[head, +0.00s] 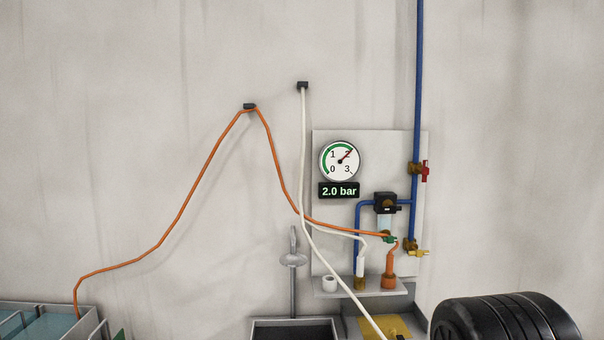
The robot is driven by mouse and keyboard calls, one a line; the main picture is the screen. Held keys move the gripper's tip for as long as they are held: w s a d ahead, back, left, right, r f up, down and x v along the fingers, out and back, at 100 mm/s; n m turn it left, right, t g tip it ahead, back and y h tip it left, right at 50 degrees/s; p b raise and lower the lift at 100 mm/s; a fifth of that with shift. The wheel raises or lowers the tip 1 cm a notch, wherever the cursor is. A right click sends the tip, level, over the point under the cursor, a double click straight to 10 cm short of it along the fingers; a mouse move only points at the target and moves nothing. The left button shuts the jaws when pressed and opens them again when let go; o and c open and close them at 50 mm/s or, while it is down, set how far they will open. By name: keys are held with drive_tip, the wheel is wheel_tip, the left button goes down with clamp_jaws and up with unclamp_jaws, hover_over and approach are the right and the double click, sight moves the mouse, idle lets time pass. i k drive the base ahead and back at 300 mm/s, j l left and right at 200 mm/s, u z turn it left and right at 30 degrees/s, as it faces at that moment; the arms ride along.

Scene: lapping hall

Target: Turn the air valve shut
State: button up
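A blue pipe (418,80) runs down the wall panel at the right. A brass valve with a red handle (425,172) sits on it; the handle looks upright, in line with the pipe. Lower on the same pipe is a brass valve with a yellow handle (418,253), its handle pointing right. The frame does not label either as the air valve. A round gauge (340,161) has its needle near 2, and the display (339,191) below reads 2.0 bar. My gripper is not in view.
An orange hose (190,198) and a white hose (304,170) hang from wall hooks. A black-topped filter unit (385,202) is left of the pipe. A small shelf (345,290) juts below. A black ribbed drum (505,318) fills the lower right. Trays (75,312) are at lower left.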

sight(425, 171)
drive_tip(key=i+l+z, duration=0.25)
drive_tip(key=i, duration=0.25)
drive_tip(key=i+l+z, duration=0.25)
drive_tip(key=i, duration=0.3)
drive_tip(key=l, duration=0.1)
